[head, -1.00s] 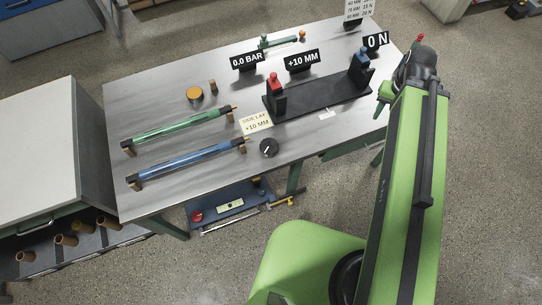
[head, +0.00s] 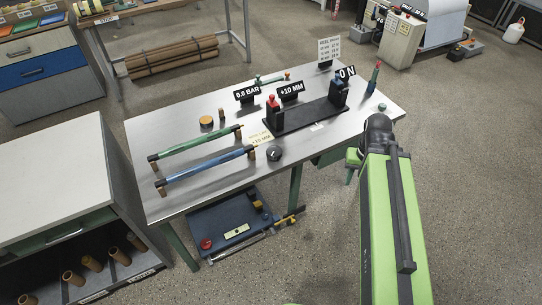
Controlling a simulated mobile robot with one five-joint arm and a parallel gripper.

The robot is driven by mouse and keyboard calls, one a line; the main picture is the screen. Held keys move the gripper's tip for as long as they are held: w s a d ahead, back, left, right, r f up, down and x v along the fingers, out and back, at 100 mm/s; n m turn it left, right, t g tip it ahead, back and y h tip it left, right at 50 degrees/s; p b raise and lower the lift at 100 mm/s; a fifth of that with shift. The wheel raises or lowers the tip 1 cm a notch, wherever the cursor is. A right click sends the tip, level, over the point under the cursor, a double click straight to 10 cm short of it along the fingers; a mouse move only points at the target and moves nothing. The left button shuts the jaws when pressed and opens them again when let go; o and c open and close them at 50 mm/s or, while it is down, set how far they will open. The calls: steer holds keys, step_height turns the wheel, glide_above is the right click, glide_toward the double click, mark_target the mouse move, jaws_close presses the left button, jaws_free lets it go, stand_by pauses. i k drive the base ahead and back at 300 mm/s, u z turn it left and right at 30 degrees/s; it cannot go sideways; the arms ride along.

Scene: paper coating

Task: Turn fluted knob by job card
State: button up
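The fluted knob (head: 274,153) is a small black dial with a light pointer mark, near the front edge of the steel table (head: 215,189). A cream job card (head: 260,138) lies just behind it; it appears to read "SIDE LAY +10 MM". A black display (head: 291,91) at the back reads +10 MM. Another display (head: 247,93) reads 0.0 BAR, and a third (head: 346,72) reads 0 N. My green arm reaches up at the right of the table. Its gripper end is hidden behind the arm's dark joint, apart from the knob.
Green (head: 195,144) and blue (head: 205,167) rollers lie on stands at the table's left. A black plate (head: 305,116) carries red-topped and blue-topped posts. A white cabinet (head: 55,180) stands left. A blue trolley (head: 232,222) sits below.

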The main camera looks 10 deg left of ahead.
mark_target(273, 152)
steer(key=u, duration=5.45)
steer(key=i, duration=0.1)
steer(key=z, duration=3.1)
steer(key=i, duration=1)
steer(key=u, duration=0.25)
steer(key=k, duration=0.7)
steer(key=z, duration=0.25)
steer(key=i, duration=0.7)
steer(key=u, duration=0.05)
